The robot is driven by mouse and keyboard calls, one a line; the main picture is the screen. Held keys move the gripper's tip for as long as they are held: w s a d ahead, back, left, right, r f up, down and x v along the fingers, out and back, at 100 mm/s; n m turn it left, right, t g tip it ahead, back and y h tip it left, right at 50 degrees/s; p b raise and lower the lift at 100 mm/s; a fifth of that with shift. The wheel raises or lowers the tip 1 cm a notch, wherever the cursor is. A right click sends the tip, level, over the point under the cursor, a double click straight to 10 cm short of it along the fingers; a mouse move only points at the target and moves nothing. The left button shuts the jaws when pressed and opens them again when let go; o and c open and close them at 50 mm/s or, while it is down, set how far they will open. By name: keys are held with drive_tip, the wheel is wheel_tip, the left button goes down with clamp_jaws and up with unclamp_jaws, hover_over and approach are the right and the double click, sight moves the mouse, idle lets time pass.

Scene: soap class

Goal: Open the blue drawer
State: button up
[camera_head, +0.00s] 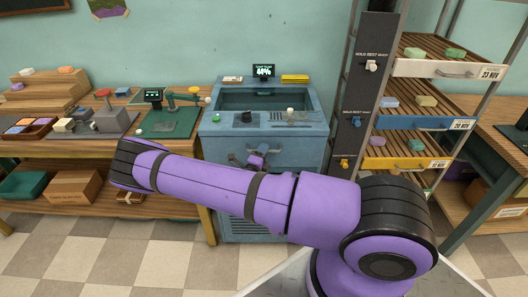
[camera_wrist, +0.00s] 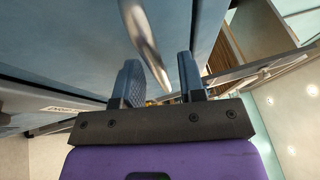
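A blue cabinet (camera_head: 222,150) stands in the middle of the head view, its front partly hidden by my purple arm. My gripper (camera_head: 257,151) is at the upper part of that front. In the wrist view, a curved metal handle (camera_wrist: 146,42) stands out from a blue panel (camera_wrist: 65,45). My gripper (camera_wrist: 160,82) is open there, with the handle's end in the gap between its two dark fingers. I cannot tell whether they touch it. A blue-fronted tray (camera_head: 412,122) sits in the rack at right, its handle apart from my gripper.
The rack also holds a white-fronted tray (camera_head: 440,69) and a yellow-fronted tray (camera_head: 395,163) with soap bars. A wooden workbench (camera_head: 190,152) with tools is at left. Tiled floor is clear in front.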

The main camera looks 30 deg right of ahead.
drive_tip(key=shift+w+d, duration=0.2)
drive_tip(key=shift+d, duration=0.05)
drive_tip(key=shift+c, duration=0.5)
clamp_jaws()
drive_tip(key=shift+s, duration=0.1)
drive_tip(key=s+a, duration=0.8)
drive_tip(key=s, duration=0.4)
drive_tip(key=s+a, duration=0.8)
drive_tip(key=s, duration=0.4)
drive_tip(key=shift+a, duration=0.1)
drive_tip(key=shift+o, duration=0.5)
unclamp_jaws()
